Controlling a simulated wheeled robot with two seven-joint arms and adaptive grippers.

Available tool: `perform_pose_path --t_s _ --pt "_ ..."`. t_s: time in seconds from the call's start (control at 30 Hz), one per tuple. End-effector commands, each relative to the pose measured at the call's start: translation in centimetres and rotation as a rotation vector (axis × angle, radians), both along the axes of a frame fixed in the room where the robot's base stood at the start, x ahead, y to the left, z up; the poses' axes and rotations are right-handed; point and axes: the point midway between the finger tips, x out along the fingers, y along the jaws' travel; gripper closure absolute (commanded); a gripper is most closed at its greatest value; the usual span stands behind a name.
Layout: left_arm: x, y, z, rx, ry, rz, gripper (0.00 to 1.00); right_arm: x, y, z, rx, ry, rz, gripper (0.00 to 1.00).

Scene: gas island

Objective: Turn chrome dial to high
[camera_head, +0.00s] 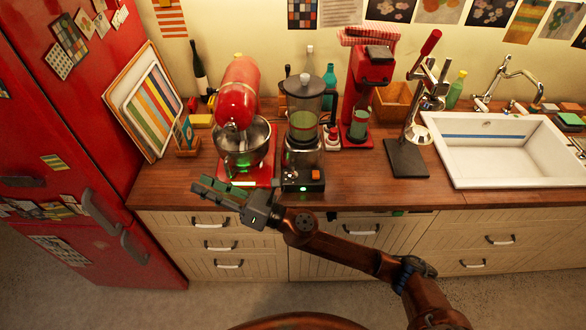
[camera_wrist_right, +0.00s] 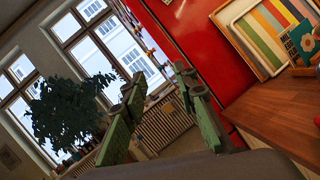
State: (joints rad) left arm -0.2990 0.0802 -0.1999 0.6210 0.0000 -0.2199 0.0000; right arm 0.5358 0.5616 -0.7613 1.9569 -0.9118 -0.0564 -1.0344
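I cannot pick out the chrome dial for certain in either view. A blender (camera_head: 302,127) with a dark base (camera_head: 303,178), an orange button and a green light stands near the counter's front edge. A red stand mixer (camera_head: 237,88) with a metal bowl (camera_head: 242,150) stands to its left. My right gripper (camera_head: 205,188) reaches in from the right and points left, in front of the mixer along the counter's front edge. In the right wrist view, its two green fingers (camera_wrist_right: 158,85) are apart with nothing between them. My left gripper is not in view.
A red coffee machine (camera_head: 365,85), a metal press (camera_head: 420,110) and a white sink (camera_head: 510,150) stand to the right. Trays (camera_head: 150,100) lean beside the red fridge (camera_head: 70,150) on the left. The wooden counter (camera_head: 165,185) has bare room at its left end.

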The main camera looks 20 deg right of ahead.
Motion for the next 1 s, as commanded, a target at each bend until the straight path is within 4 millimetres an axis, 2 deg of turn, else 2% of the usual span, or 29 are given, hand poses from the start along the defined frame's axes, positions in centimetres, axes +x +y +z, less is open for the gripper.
perform_pose_path --t_s 0.03,0.1,0.13,0.2,0.27,0.3,0.37,0.4,0.47,0.53,0.6,0.7,0.83,0.93,1.0 --pt "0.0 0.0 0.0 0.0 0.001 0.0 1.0 -1.3 2.7 -0.3 -0.156 -0.161 0.075 0.73" --pt "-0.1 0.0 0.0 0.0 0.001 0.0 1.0 -3.2 5.5 -2.4 -0.378 -0.384 0.184 0.73" --pt "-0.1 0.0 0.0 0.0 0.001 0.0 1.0 -3.8 6.3 -3.6 -0.475 -0.478 0.232 0.73" --pt "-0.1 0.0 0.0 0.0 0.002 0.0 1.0 -4.5 6.9 -7.0 -0.701 -0.688 0.344 0.73" --pt "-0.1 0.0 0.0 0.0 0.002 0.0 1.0 -4.1 6.1 -10.1 -0.899 -0.857 0.441 0.73" --pt "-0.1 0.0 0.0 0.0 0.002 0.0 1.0 -3.4 4.8 -12.1 -1.032 -0.961 0.508 0.73" --pt "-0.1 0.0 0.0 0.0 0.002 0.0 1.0 -1.4 2.0 -14.6 -1.235 -1.098 0.611 0.73" --pt "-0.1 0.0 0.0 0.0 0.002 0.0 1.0 0.1 -0.5 -15.8 -1.37 -1.175 0.684 0.73" --pt "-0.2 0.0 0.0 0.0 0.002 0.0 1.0 2.9 -4.9 -16.9 -1.565 -1.264 0.794 0.73" --pt "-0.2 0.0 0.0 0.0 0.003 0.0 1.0 6.0 -10.3 -16.8 -1.771 -1.322 0.92 0.73" --pt "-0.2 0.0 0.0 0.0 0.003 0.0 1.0 8.6 -15.5 -15.7 -1.946 -1.34 1.033 0.73" --pt "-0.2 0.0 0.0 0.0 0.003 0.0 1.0 11.0 -21.2 -13.7 -2.122 -1.322 1.163 0.73" --pt "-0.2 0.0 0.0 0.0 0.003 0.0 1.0 12.4 -25.3 -11.8 -2.234 -1.284 1.258 0.73" --pt "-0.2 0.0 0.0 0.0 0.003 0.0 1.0 12.8 -26.4 -11.6 -2.262 -1.271 1.285 0.73" --pt "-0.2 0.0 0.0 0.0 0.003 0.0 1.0 13.0 -26.6 -12.3 -2.263 -1.267 1.291 0.73"
